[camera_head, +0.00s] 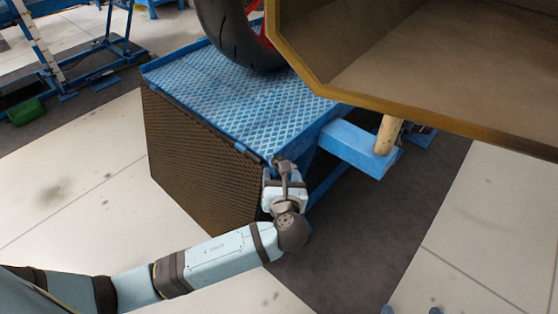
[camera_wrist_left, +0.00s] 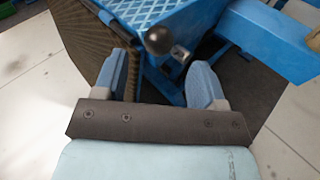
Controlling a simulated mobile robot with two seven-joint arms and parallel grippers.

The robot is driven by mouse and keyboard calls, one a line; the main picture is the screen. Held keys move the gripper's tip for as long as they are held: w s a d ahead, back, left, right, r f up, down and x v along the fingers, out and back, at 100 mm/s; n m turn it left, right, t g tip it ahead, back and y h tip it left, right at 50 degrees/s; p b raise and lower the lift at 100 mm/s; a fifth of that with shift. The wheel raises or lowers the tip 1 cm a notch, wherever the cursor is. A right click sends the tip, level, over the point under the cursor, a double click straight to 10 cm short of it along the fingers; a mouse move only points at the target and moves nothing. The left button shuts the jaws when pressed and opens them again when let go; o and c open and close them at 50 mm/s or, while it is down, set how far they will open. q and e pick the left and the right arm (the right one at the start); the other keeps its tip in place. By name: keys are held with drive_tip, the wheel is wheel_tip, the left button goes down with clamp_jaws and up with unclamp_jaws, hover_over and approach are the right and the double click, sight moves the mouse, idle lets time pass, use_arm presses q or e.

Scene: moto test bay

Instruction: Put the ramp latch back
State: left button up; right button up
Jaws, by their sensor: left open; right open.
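The ramp latch, a dark round knob (camera_wrist_left: 158,40) on a short metal stem, is at the corner of the blue ramp platform (camera_head: 225,85). In the head view the latch (camera_head: 277,161) is small beside my left gripper (camera_head: 284,178). In the left wrist view, my left gripper (camera_wrist_left: 162,78) is open. The knob is ahead of the gap between its blue fingers, and I see no grip on it. Only two fingertips of my right gripper (camera_head: 411,310) show at the bottom edge of the head view; they are apart, over the floor, well away from the latch.
A black tyre (camera_head: 237,35) stands on the platform. A large yellow-edged box (camera_head: 420,105) overhangs at upper right. A blue beam (camera_head: 350,148) with a wooden post (camera_head: 387,135) juts out beside the platform. A dark mesh side (camera_head: 195,160) closes the platform's left. The right floor is clear.

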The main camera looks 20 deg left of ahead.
use_arm(q)
drive_tip(key=p+v, duration=0.1)
drive_tip(key=v, duration=0.5)
drive_tip(key=shift+s, duration=0.35)
use_arm(e)
drive_tip(key=shift+d+f, duration=0.2)
drive_tip(key=shift+f, duration=0.1)
